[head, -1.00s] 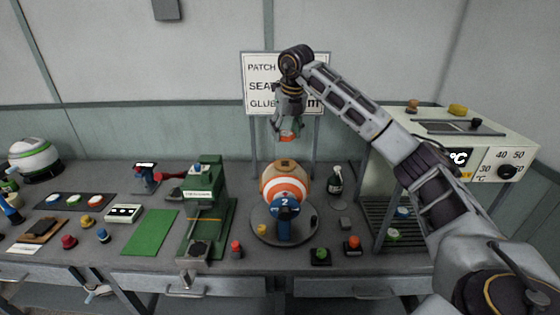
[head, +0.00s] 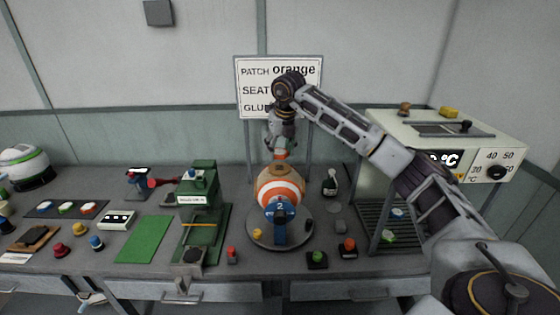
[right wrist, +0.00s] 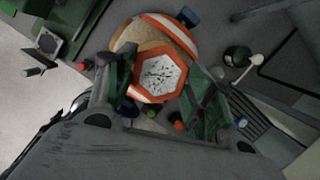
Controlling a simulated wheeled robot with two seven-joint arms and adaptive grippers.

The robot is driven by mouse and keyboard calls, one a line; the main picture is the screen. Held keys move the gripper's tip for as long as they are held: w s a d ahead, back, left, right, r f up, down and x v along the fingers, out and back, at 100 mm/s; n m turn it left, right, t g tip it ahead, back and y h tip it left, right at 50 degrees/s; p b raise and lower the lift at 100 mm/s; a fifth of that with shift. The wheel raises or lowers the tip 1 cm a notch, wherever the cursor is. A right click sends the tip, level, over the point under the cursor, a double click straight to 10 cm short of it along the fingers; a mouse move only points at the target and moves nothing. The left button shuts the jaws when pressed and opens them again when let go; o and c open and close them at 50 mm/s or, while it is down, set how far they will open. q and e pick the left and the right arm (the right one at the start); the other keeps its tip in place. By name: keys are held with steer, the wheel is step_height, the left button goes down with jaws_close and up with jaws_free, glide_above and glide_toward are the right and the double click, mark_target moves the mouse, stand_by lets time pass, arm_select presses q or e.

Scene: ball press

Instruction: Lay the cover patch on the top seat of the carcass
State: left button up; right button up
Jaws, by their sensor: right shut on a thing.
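The carcass (head: 280,188) is an orange and white striped ball with a tan top, on a round grey stand with a blue "2" clamp in front. It also shows in the right wrist view (right wrist: 181,26). My right gripper (head: 281,147) points down just above the carcass and is shut on the cover patch (head: 281,155). In the right wrist view the patch (right wrist: 159,75) is a six-sided orange piece with a speckled white face, between my green fingers (right wrist: 160,92). It overlaps the carcass there; I cannot tell whether they touch. My left gripper is out of view.
A green press (head: 204,215) stands left of the carcass, beside a green mat (head: 144,238). A dark bottle (head: 330,183) and a cream heater box (head: 440,135) with a rack are on the right. Red and green buttons (head: 317,257) sit in front. A sign (head: 256,88) stands behind.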

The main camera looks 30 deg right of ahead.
mark_target(280, 168)
steer(key=shift+f, duration=0.45)
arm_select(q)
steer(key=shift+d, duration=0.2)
arm_select(e)
steer(key=shift+f, duration=0.1)
steer(key=shift+f, duration=1.8)
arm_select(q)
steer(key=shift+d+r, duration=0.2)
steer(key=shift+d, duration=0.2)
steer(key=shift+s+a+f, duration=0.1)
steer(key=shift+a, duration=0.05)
arm_select(e)
steer(key=shift+f, duration=0.15)
steer(key=o, duration=0.8)
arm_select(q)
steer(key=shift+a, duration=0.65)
arm_select(e)
steer(key=shift+o, duration=0.2)
